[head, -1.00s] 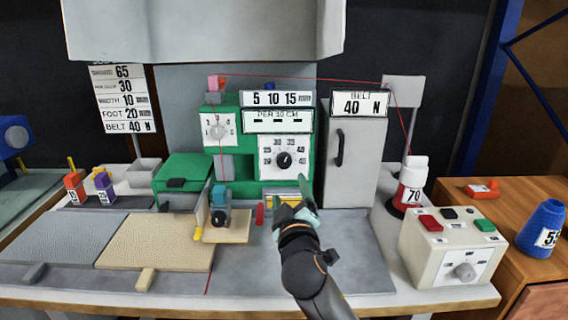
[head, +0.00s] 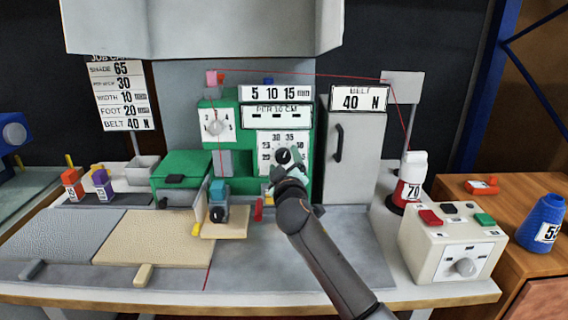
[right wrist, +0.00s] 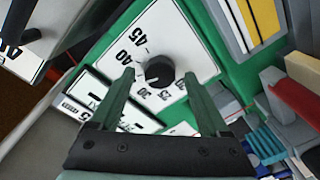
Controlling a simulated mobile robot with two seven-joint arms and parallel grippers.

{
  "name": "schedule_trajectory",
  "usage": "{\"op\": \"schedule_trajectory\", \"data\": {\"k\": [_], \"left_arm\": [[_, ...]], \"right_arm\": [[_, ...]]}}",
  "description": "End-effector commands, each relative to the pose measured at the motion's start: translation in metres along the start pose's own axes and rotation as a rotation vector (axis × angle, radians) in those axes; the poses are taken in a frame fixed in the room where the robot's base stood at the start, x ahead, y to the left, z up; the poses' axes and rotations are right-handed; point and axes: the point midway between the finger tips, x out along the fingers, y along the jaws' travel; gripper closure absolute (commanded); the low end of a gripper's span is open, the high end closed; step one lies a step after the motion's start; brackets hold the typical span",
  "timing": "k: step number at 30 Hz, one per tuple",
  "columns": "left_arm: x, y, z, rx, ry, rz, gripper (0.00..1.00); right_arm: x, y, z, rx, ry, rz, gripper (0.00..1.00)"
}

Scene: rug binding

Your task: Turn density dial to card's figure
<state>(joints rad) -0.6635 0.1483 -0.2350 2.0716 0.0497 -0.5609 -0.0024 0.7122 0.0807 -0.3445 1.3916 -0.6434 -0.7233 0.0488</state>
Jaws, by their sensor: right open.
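The job card (head: 122,97) hangs at the left in the head view; its second line reads 30. The density dial is a black knob (head: 283,156) on a white numbered plate (head: 264,140) on the green machine. In the right wrist view the knob (right wrist: 159,70) shows whole, with figures around it; I cannot tell which figure it points to. My right gripper (head: 286,170) is open just in front of the dial. In the right wrist view its fingers (right wrist: 159,77) lie on either side of the knob, not closed on it. My left gripper is out of view.
A grey cabinet marked BELT 40 N (head: 352,160) stands right of the machine. A cream control box (head: 450,250) and a red-and-white cone marked 70 (head: 411,180) are farther right. A red thread runs above the dial.

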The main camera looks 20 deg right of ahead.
Motion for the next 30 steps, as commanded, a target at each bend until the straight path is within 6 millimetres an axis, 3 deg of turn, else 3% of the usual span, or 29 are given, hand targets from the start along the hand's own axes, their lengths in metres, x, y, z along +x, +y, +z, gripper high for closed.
{"op": "schedule_trajectory", "data": {"k": [7, 27, 30], "left_arm": [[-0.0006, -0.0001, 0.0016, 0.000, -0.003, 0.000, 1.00], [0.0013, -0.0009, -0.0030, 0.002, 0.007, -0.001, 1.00], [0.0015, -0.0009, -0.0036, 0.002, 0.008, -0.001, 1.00]], "right_arm": [[0.0002, 0.0000, -0.0005, 0.001, 0.001, 0.000, 0.22], [0.0000, -0.0003, -0.0004, 0.000, 0.001, 0.000, 0.97], [0.0000, -0.0003, -0.0003, 0.000, 0.001, -0.001, 1.00]]}}
